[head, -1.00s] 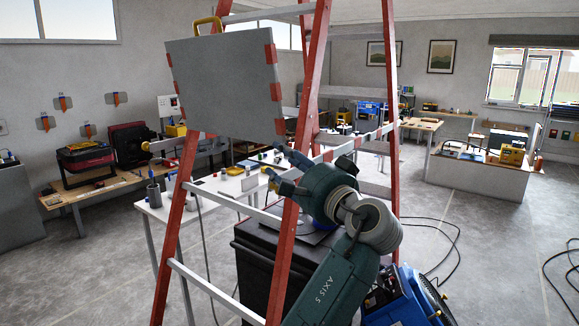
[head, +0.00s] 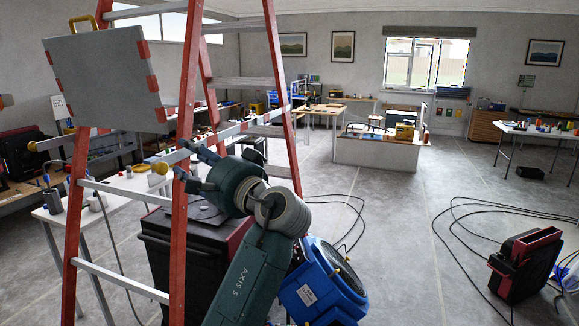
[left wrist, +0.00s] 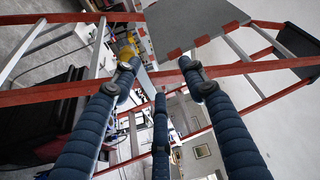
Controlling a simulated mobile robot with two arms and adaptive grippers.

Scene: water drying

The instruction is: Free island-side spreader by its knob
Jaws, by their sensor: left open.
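A red stepladder with grey rungs stands in front of me in the head view. One spreader bar (head: 232,131) on its right side runs between the red rails, with a yellow knob (head: 161,168) at its near end. My right gripper is not in view.
A dark cabinet (head: 165,255) and blue machine (head: 322,285) stand low behind my arm. The white island (head: 375,154) is back right.

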